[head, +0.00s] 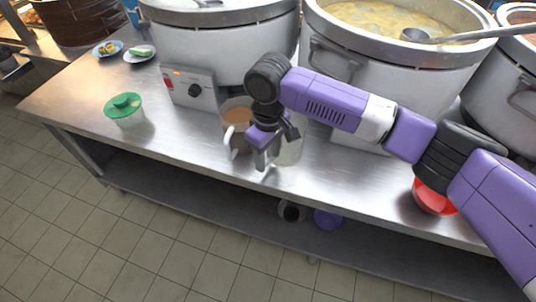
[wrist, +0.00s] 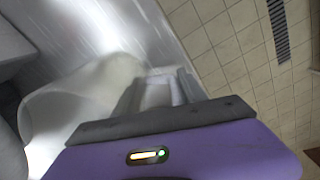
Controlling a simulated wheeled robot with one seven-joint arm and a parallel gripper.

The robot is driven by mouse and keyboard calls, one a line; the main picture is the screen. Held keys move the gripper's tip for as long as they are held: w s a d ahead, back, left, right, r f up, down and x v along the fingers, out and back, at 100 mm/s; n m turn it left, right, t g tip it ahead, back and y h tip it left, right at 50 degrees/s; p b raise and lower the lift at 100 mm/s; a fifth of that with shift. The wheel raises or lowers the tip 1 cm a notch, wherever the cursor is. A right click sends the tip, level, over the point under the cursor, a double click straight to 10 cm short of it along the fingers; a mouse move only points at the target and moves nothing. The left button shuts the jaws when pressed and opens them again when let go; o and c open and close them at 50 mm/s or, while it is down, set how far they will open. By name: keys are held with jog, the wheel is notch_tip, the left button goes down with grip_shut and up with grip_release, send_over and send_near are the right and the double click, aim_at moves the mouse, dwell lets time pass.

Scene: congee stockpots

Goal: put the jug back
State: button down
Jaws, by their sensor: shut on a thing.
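The jug (head: 290,151) is a pale, translucent vessel in the head view, standing upright at the counter in front of the middle stockpot. My arm hides part of it. My gripper (head: 264,160) is at its left side, pointing down, shut on what looks like its handle. The wrist view shows the pale jug (wrist: 75,110) blurred at the left of my gripper (wrist: 160,90). The fingers hide the exact contact. I cannot tell whether the jug's base touches the counter.
A handled vessel with brown-orange contents (head: 238,117) stands close left of my gripper. A green-lidded tub (head: 124,110) is farther left on the counter (head: 180,138). Large stockpots (head: 225,45) line the back. A red bowl (head: 432,198) is at right. The counter's front edge is near.

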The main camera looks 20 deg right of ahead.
jog(key=shift+f, duration=0.1)
jog(key=c, duration=0.6)
grip_release()
jog(key=shift+c, duration=0.2)
notch_tip(320, 180, up, 12)
jog(key=shift+r, duration=0.15)
